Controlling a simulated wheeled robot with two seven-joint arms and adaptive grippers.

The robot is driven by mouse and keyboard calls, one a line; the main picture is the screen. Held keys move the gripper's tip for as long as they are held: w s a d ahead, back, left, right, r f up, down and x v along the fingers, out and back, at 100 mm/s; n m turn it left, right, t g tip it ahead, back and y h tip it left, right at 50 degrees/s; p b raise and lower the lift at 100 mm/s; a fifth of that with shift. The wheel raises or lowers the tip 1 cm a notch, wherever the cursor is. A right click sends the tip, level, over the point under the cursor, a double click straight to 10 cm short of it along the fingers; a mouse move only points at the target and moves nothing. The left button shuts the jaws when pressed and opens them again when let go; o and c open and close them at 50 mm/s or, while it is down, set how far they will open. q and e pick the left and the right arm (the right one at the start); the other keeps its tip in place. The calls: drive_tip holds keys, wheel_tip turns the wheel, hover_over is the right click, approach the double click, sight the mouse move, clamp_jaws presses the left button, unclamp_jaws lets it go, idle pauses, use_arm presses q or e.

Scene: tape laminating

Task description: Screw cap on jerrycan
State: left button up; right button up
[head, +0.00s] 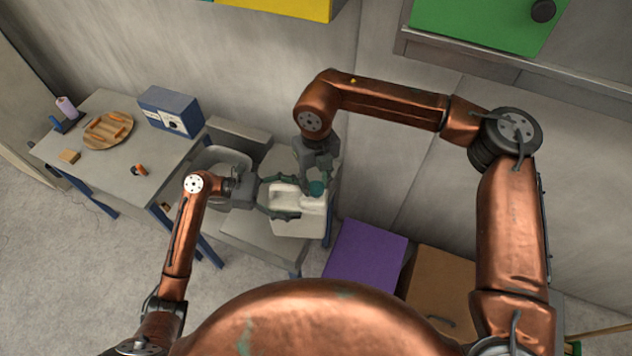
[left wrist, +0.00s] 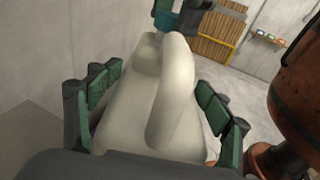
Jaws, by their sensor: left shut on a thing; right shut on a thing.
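The white jerrycan (head: 292,196) lies between the fingers of my left gripper (head: 282,198), which is shut on its sides. In the left wrist view the jerrycan (left wrist: 150,105) fills the middle, its handle loop toward the camera. The teal cap (head: 316,188) is at the jerrycan's neck end, under my right gripper (head: 317,178), which comes down from above and is shut on it. The cap also shows at the top of the left wrist view (left wrist: 165,20). I cannot tell whether the cap touches the neck or how far it sits on it.
A grey table (head: 190,150) at the left holds a round wooden tray (head: 92,141), a blue box (head: 170,103) and small items. A grey basin (head: 222,156) is behind my left gripper. A purple box (head: 366,255) and a brown box (head: 437,285) stand at the lower right.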

drive_tip(key=m, duration=1.3)
drive_tip(key=o, duration=0.7)
drive_tip(key=shift+o, duration=0.2)
drive_tip(key=shift+d, duration=0.1)
drive_tip(key=shift+r, duration=2.25)
drive_tip(key=shift+c, duration=0.4)
